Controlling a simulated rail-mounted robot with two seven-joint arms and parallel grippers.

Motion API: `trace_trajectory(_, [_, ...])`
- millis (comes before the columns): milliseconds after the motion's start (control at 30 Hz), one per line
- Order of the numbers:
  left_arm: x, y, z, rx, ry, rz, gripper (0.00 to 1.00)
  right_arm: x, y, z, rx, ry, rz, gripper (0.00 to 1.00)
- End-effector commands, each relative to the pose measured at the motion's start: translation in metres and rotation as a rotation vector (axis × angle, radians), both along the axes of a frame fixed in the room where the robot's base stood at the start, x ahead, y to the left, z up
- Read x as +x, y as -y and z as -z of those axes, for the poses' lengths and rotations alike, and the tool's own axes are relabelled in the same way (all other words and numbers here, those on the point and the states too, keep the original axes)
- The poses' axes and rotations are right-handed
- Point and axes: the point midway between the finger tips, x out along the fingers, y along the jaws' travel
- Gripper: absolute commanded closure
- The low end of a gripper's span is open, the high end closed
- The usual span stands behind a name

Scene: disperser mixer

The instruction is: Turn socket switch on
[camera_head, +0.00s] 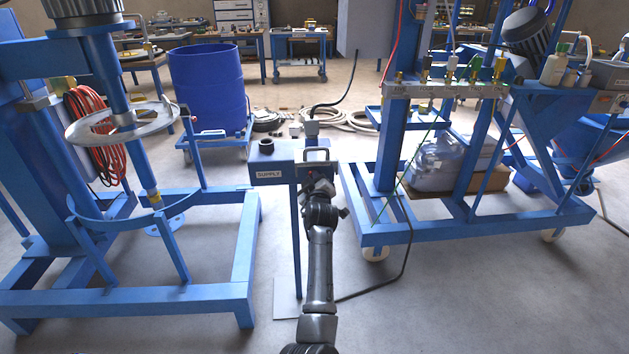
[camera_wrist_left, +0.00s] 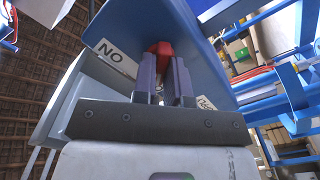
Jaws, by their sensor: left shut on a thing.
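The blue supply box (camera_head: 284,160) stands on a thin blue post in the middle of the head view, with a "SUPPLY" label on its front. My left gripper (camera_head: 319,184) is at the box's front right. In the left wrist view a red switch knob (camera_wrist_left: 160,47) sits on the blue face, beside a white label reading "NO" (camera_wrist_left: 115,58). The fingers of my left gripper (camera_wrist_left: 163,62) are shut on the red knob. A second label is partly hidden by the fingers. The knob is hidden in the head view. My right gripper is not in view.
A blue mixer frame (camera_head: 245,260) with a ring guard stands at left. A blue wheeled frame (camera_head: 450,232) with several valves stands at right. A blue drum (camera_head: 208,88) is behind. Open floor lies in front.

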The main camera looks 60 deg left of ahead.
Motion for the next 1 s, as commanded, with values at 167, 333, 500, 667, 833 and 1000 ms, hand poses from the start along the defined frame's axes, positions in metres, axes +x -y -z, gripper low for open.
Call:
trace_trajectory(167, [0.0, 0.0, 0.0, 0.001, 0.0, 0.001, 1.0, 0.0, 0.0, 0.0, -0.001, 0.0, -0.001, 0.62])
trace_trajectory(333, [0.0, 0.0, -0.001, 0.003, -0.005, 0.001, 1.0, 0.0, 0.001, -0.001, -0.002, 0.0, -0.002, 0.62])
trace_trajectory(500, [0.0, 0.0, -0.002, 0.025, -0.046, 0.0, 1.0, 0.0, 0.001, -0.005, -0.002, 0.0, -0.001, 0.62])
trace_trajectory(667, [0.0, 0.0, -0.003, 0.071, -0.137, 0.0, 1.0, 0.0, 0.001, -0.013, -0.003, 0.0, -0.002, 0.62])
trace_trajectory(833, [0.0, 0.0, -0.003, 0.139, -0.275, 0.0, 1.0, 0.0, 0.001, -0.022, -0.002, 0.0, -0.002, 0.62])
trace_trajectory(1000, [0.001, 0.0, -0.003, 0.213, -0.419, 0.001, 1.0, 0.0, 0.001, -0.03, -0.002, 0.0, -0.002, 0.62])
